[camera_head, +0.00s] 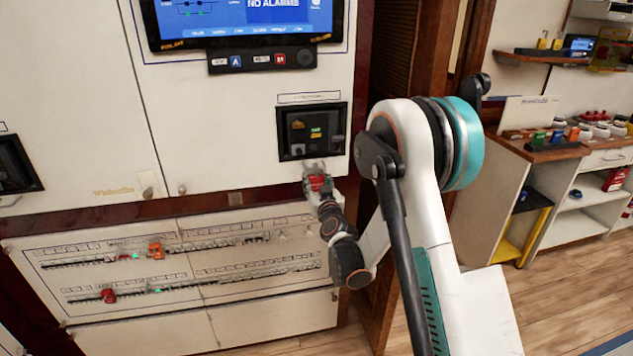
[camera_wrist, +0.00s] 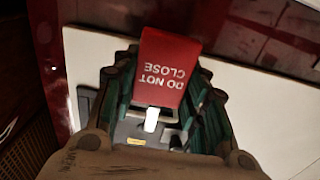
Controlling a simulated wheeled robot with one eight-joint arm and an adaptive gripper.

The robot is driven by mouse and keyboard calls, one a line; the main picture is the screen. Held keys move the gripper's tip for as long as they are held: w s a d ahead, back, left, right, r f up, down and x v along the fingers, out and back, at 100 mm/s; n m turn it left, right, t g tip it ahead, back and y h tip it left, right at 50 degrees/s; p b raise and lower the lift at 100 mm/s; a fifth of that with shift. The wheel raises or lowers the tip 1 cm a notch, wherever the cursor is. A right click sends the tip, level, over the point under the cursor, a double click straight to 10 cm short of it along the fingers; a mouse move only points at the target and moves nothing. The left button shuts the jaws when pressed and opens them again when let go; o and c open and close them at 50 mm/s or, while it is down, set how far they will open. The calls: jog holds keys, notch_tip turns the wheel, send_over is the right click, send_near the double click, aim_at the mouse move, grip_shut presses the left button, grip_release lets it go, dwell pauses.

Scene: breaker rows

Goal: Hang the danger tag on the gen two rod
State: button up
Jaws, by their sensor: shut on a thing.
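A red tag (camera_wrist: 168,52) with white "DO NOT CLOSE" lettering, upside down in the wrist view, sits between the two green-ribbed fingers of my gripper (camera_wrist: 165,88). The fingers are shut on it. In the head view my gripper (camera_head: 317,172) and the red tag (camera_head: 317,183) are in front of the cabinet, just below a dark recessed panel (camera_head: 313,131) with small coloured parts. I cannot tell the gen two rod apart in either view; my gripper may hide part of the area.
Below is a cream panel (camera_head: 225,327) with breaker rows; an orange item (camera_head: 156,250) and a red item (camera_head: 108,295) sit on it. A screen (camera_head: 240,20) is above. A shelf unit (camera_head: 545,190) with coloured items stands at right. Floor there is clear.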

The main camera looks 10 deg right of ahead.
jog(key=o, duration=1.1)
jog(key=shift+o, duration=0.2)
jog(key=s+a+r+n+g+y, duration=0.1)
jog(key=s+r+g, duration=0.15)
jog(key=s, duration=0.45)
jog(key=s+a+r+g+y, duration=0.1)
jog(key=s+a+r, duration=0.1)
jog(key=s+r, duration=0.3)
jog(key=s+a+r+n+g, duration=0.1)
jog(key=s+r, duration=0.2)
jog(key=s, duration=0.5)
jog(key=s+d+f+m+g+h, duration=0.1)
jog(key=s+d+g, duration=0.1)
jog(key=s, duration=1.1)
jog(key=s+d+f+m+g+h, duration=0.1)
jog(key=s+g, duration=0.3)
jog(key=s, duration=1)
jog(key=shift+d+f, duration=0.5)
jog(key=shift+f, duration=0.05)
